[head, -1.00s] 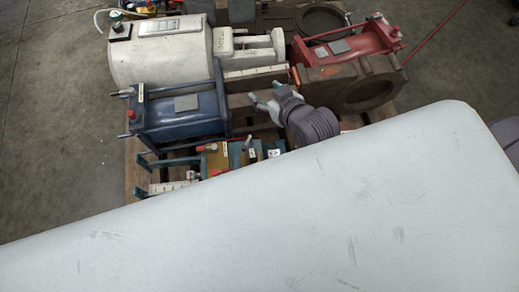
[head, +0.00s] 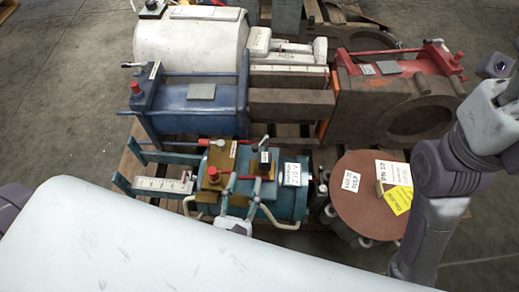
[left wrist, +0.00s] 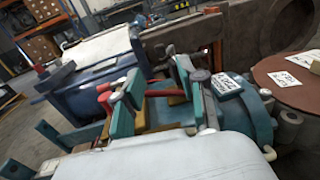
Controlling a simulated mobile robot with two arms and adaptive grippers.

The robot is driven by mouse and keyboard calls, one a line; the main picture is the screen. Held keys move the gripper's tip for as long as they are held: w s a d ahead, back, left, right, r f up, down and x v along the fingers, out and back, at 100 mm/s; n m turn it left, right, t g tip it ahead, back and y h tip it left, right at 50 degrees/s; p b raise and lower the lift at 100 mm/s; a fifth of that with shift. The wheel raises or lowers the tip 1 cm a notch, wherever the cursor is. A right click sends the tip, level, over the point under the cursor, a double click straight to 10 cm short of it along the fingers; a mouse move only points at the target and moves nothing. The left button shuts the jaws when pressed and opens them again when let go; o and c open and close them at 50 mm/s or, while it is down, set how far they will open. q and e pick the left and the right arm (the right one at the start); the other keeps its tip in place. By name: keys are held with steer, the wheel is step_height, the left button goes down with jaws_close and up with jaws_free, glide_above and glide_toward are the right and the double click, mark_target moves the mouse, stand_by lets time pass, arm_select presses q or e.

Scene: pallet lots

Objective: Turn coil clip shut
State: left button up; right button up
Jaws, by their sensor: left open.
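A teal machine (head: 290,200) lies on the pallet, with a brass-coloured block (head: 213,170) and red-capped parts on it. A red bar (head: 246,178) crosses its top and also shows in the left wrist view (left wrist: 166,93). I cannot tell for sure which part is the coil clip. My left gripper (head: 240,180) is over the machine, its teal fingers apart on either side of the red bar. In the left wrist view the open gripper (left wrist: 152,92) reaches in among these parts. Contact cannot be told. My right gripper is not in view.
A blue machine (head: 195,110) and a white cylinder (head: 190,42) stand behind. A brown housing with a red machine (head: 410,68) is at the back right. A round brown disc (head: 365,215) with labels sits right of the teal machine. My right arm is at the right edge.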

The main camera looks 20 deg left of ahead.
mark_target(254, 151)
arm_select(q)
steer(key=w, duration=0.3)
steer(key=w+b, duration=0.1)
steer(key=w, duration=0.2)
steer(key=w+b, duration=0.1)
steer(key=w, duration=0.3)
steer(key=shift+w+a, duration=0.1)
steer(key=shift+a, duration=0.3)
